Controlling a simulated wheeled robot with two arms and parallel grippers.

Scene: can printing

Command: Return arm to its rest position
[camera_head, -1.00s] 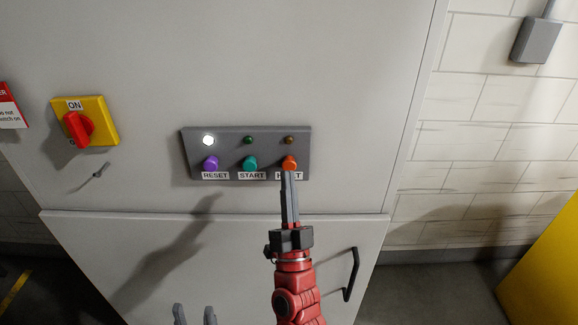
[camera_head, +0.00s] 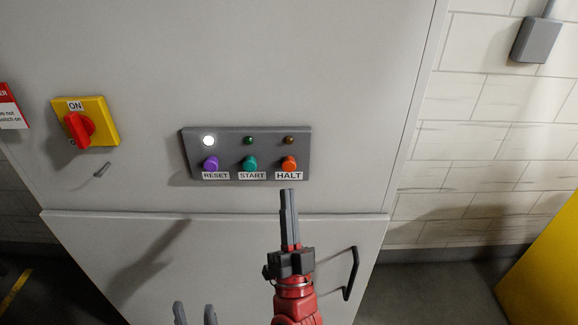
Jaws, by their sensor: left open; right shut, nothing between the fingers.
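My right gripper (camera_head: 287,192) is shut and empty, on a red arm that comes up from the bottom. Its tips are just below the HALT label in the picture, apart from the orange HALT button (camera_head: 289,163). My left gripper (camera_head: 194,308) shows only its two finger ends at the bottom edge; they are spread apart with nothing between them. The control panel (camera_head: 225,131) also holds a purple RESET button (camera_head: 211,163) and a teal START button (camera_head: 250,163). The lamp above RESET (camera_head: 208,141) glows white; the green and amber lamps look dim.
The panel sits on a grey cabinet (camera_head: 330,60). A yellow switch plate with a red knob (camera_head: 78,127) is at left, with a small latch (camera_head: 102,169) below it. A black door handle (camera_head: 351,273) stands out right of my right arm. A yellow object (camera_head: 545,270) is at lower right.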

